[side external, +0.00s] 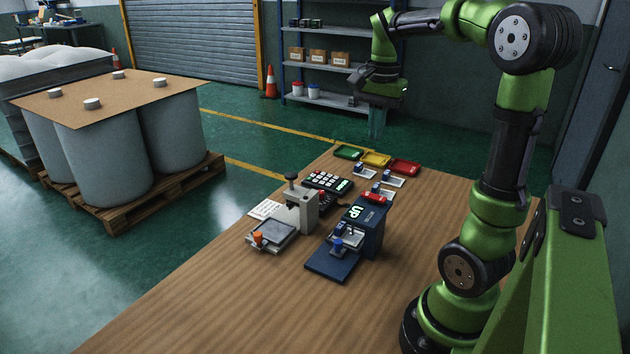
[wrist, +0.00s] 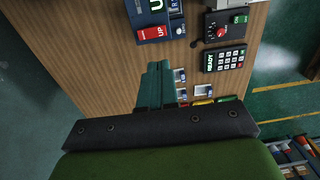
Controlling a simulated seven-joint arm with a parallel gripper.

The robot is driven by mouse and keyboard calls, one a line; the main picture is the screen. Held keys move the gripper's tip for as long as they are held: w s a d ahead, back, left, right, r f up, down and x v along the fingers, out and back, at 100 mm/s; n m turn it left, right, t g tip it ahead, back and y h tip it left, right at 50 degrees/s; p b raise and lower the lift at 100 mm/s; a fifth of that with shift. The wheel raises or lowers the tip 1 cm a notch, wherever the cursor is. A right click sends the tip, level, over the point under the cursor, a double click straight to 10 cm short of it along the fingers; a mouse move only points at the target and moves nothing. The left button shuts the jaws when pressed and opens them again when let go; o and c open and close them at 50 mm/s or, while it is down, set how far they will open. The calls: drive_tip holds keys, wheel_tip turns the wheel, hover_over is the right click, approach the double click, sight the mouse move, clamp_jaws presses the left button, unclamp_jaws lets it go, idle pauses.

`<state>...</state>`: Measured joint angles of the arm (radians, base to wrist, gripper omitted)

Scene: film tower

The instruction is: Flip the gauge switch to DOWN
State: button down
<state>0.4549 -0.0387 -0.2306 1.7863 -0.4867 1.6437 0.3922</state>
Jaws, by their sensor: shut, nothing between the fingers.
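The dark blue gauge (side external: 371,229) stands on the wooden table with a green display (side external: 356,212) that reads UP. Its red switch (side external: 373,197) is on top. In the wrist view the gauge (wrist: 150,15) is at the top edge, and its red switch (wrist: 152,33) is labelled UP. My gripper (side external: 377,133) is shut and empty, pointing down high above the table's far end, well away from the switch. In the wrist view its teal fingers (wrist: 157,66) are together, below the red switch in the picture and not touching it.
A keypad (side external: 328,181) and a grey press (side external: 302,212) stand left of the gauge. Green (side external: 348,152), yellow (side external: 376,160) and red (side external: 405,166) trays lie at the far end, with small blue-and-white items nearby. The near table is clear.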

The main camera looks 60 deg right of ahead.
sight(369, 194)
wheel_tip(369, 194, down, 14)
drive_tip(key=shift+w, duration=0.15)
idle(0.3)
drive_tip(key=shift+f, duration=0.2)
idle(0.3)
drive_tip(key=shift+s+r, duration=0.3)
drive_tip(key=shift+s, duration=0.4)
wheel_tip(369, 194, up, 14)
drive_tip(key=w, duration=0.3)
drive_tip(key=shift+f, duration=0.15)
idle(0.3)
